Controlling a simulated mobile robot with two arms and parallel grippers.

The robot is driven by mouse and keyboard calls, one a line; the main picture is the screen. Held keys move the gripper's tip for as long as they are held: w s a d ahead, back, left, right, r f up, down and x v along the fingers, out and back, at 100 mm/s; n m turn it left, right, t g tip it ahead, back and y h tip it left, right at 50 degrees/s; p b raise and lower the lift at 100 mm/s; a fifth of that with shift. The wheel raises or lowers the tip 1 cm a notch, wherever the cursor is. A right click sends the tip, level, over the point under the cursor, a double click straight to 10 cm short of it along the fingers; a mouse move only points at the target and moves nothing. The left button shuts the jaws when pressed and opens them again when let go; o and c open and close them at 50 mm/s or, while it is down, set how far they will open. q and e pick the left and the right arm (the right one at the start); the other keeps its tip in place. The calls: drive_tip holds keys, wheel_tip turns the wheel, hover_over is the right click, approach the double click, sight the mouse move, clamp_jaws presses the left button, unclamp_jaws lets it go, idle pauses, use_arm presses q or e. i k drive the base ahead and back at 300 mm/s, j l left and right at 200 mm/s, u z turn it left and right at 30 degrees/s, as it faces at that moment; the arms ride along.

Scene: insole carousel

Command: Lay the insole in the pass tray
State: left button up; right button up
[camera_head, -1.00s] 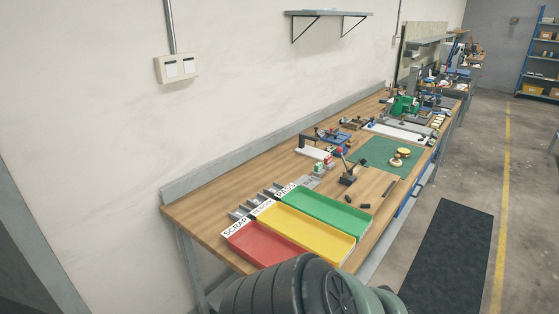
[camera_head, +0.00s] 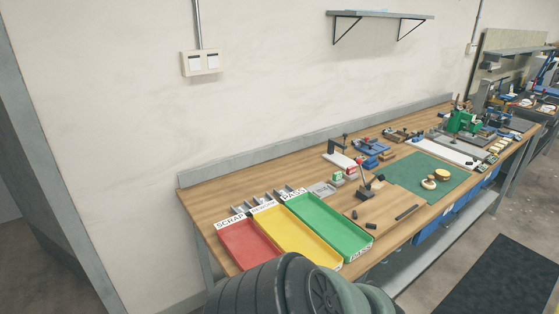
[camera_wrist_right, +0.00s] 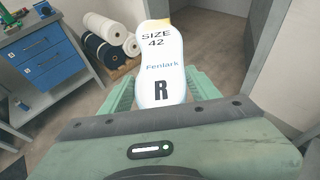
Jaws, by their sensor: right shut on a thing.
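The insole (camera_wrist_right: 162,65) is white with "SIZE 42", "Fenlark" and a large "R" printed on it. In the right wrist view it stands out from between the green fingers of my right gripper (camera_wrist_right: 162,95), which is shut on it. The floor lies beyond it, so it is away from the bench. In the head view the green pass tray (camera_head: 346,250) lies at the right of a row of three trays and looks empty. My left gripper and the right gripper are not in the head view; only a dark arm part shows at the bottom.
The yellow tray (camera_head: 327,262) and red scrap tray (camera_head: 235,224) lie left of the pass tray. A wooden bench (camera_head: 205,198) carries them, with a green mat (camera_head: 455,176) and small tools further right. The right wrist view shows a blue drawer cabinet (camera_wrist_right: 45,60) and rolls (camera_wrist_right: 105,40).

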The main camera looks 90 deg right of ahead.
sight(324, 226)
drive_tip(key=k+l+z, duration=0.4)
drive_tip(key=l, duration=0.2)
drive_tip(key=k+l+z, duration=0.2)
drive_tip(key=l, duration=0.2)
drive_tip(key=k+l+z, duration=0.2)
drive_tip(key=l, duration=0.2)
drive_tip(key=k+l+z, duration=0.15)
drive_tip(key=l, duration=0.25)
drive_tip(key=k+l+z, duration=0.2)
drive_tip(key=l, duration=0.2)
drive_tip(key=i, duration=0.1)
